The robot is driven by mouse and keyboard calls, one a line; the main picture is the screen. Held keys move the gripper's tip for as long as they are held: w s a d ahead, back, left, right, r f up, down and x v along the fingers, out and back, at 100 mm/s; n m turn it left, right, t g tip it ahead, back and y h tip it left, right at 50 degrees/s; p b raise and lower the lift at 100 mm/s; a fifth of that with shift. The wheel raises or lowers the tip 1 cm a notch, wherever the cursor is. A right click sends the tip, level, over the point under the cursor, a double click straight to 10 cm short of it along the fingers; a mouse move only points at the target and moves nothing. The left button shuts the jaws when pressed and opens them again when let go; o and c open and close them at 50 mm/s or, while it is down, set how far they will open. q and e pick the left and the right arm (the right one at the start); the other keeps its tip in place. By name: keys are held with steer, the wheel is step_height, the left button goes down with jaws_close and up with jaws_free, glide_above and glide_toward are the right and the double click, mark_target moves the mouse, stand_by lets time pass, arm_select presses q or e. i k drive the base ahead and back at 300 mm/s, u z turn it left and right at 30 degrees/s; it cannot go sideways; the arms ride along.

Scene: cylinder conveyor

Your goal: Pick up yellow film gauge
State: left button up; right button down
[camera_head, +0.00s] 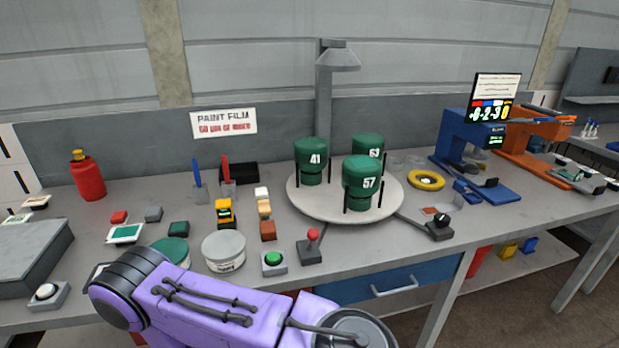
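The yellow film gauge appears to be the small yellow block (225,213) with a dark face and a small lit display. It sits on the grey workbench (355,250), left of the middle, beside a short row of small white, tan and brown blocks (265,208). Neither gripper shows. A purple link of my own arm crosses the bottom of the view in front of the bench edge, and where its fingers are is hidden or out of frame.
A white turntable (295,203) bears green numbered cylinders (360,177) right of the gauge. A white-lidded can (224,247), a green button box (273,262) and a red-knobbed lever (311,246) stand in front. Red and blue upright tools (226,172) stand just behind.

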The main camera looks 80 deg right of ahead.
mark_target(223, 209)
steer(key=z, duration=2.35)
